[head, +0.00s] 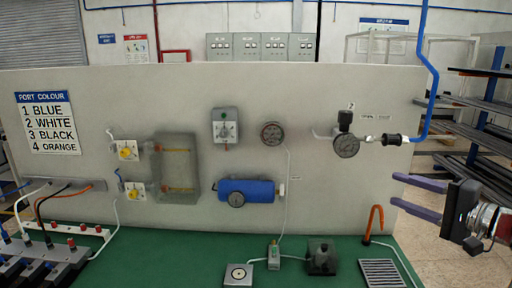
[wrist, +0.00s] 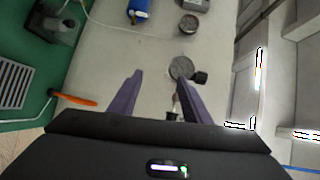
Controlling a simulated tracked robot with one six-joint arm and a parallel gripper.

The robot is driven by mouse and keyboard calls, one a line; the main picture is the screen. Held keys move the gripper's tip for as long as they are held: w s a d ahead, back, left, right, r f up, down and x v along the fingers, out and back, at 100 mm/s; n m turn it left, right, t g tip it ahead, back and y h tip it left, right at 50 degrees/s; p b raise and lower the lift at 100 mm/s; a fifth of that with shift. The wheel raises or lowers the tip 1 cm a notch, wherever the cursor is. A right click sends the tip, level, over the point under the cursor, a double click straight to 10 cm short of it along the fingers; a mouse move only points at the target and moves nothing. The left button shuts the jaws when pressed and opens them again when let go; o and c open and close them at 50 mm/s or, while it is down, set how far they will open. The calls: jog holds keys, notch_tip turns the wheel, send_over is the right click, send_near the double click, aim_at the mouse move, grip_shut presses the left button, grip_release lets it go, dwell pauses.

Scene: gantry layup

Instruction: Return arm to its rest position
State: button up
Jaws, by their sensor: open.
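My gripper (head: 418,197) is at the right of the head view, in front of the right end of the grey panel (head: 330,220). Its two purple fingers point left and are apart, with nothing between them. In the wrist view my gripper (wrist: 158,98) shows both fingers spread, with the panel face beyond them. A pressure gauge (wrist: 181,68) on the panel shows just beyond the right finger. It is also in the head view (head: 346,146), below a black knob.
A blue hose (head: 428,85) hangs down to the gauge fitting. An orange hook-shaped piece (head: 376,220) rises from the green bench (head: 335,247), beside a slotted grey plate (head: 381,273). A blue cylinder (head: 250,191) is mounted on the panel. Dark racks (head: 480,130) stand behind at right.

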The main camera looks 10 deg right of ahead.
jog(key=s+a+f+n+g+y, duration=0.15)
jog(key=a+f+g, duration=0.25)
jog(key=a, duration=0.6)
jog(key=s+a+f+n+g+h, duration=0.1)
jog(key=a+f+n+g, duration=0.25)
jog(key=a, duration=0.75)
jog(key=s+a+f+n+g+h, duration=0.1)
jog(key=s+a+f+n+h, duration=0.2)
jog(key=s, duration=0.3)
jog(key=s+a+f+n+g+h, duration=0.1)
jog(key=s+a+f+n+h, duration=0.2)
jog(key=s+a+f+n, duration=0.2)
jog(key=shift+s+f+h, duration=0.3)
jog(key=shift+s+h, duration=0.05)
jog(key=shift+s, duration=0.9)
